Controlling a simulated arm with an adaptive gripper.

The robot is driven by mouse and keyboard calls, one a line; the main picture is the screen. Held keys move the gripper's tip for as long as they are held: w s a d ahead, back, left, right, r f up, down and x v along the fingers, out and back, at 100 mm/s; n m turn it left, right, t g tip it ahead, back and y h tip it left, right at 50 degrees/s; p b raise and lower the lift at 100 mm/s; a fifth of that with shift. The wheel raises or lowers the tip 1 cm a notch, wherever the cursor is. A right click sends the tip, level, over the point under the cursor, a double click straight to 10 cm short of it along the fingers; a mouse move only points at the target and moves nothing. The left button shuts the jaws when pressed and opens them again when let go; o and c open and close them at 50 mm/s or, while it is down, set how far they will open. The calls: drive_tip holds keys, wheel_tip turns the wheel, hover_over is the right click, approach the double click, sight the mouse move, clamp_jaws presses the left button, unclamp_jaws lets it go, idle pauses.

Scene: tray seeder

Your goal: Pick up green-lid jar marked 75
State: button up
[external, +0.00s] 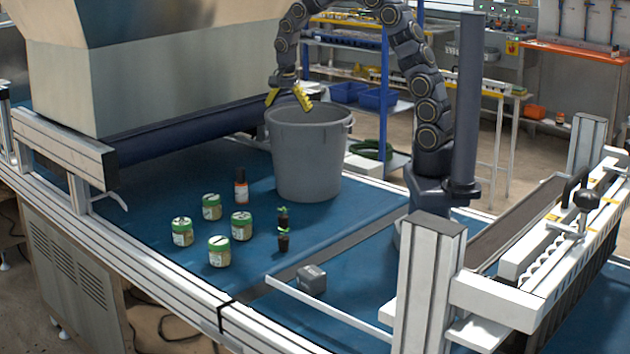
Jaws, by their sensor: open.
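Several green-lid jars stand upright on the blue belt in the external view: a back one (212,207), a left one (182,232), a right one (241,226) and a front one (219,252). Dark marks show on some lids, but they are too small to read, so I cannot tell which jar is marked 75. My gripper (288,98) has yellow fingers. It is open and empty, high over the grey bucket, well behind and to the right of the jars.
The large grey bucket (307,158) stands behind the jars. A dark bottle with an orange label (241,190) and two small seedling pots (283,219) (284,241) are close to the jars. A small grey block (312,279) lies further right. The belt's front left is clear.

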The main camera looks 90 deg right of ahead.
drive_tip(key=w+a, duration=0.8)
drive_tip(key=a, duration=0.3)
drive_tip(key=m+y, duration=0.1)
hover_over(242, 216)
drive_tip(key=f, duration=1.4)
drive_tip(key=shift+w+d+f, duration=0.1)
drive_tip(key=shift+w+f, duration=0.1)
drive_tip(key=shift+w, duration=0.2)
wheel_tip(242, 216, down, 3)
drive_tip(key=shift+f, duration=0.2)
drive_tip(key=f, duration=0.2)
drive_tip(key=s+f, duration=0.1)
drive_tip(key=f, duration=0.1)
drive_tip(key=shift+f, duration=0.1)
drive_tip(key=shift+w+f, duration=0.1)
drive_tip(key=shift+f, duration=0.3)
drive_tip(key=c, duration=1.2)
